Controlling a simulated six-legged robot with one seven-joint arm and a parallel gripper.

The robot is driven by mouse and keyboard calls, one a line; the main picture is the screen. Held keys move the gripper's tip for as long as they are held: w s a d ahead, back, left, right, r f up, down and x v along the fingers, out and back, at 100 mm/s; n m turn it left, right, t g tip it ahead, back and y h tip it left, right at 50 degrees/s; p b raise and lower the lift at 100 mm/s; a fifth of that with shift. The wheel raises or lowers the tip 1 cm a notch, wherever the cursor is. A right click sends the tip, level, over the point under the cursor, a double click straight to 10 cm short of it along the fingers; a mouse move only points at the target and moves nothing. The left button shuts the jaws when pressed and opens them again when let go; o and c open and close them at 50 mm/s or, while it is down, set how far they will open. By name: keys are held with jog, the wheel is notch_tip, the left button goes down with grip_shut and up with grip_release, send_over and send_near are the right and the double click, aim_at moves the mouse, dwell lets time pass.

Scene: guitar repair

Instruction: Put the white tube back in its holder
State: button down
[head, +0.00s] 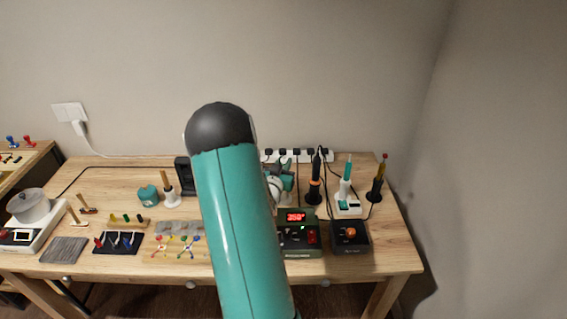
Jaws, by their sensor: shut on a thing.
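My gripper (282,181) shows only in part, at the right edge of my large teal arm link, above the back middle of the workbench. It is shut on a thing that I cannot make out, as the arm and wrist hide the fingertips. I cannot pick out a separate white tube. A small white stand (172,197) with a wooden handle upright in it stands left of my arm. A white base (347,206) with a teal and white upright tool stands at the right. I cannot tell which holder belongs to the tube.
A control station (301,240) with a red display and a dark box with an orange knob (350,233) stand at the front right. Two upright tools, one black and orange (314,186), flank the white base. A power strip (311,155) runs along the wall. Small tools fill the left side.

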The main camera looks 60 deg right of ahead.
jog(key=shift+f, duration=0.8)
jog(key=c, duration=0.6)
grip_release()
jog(key=shift+r, duration=5.5)
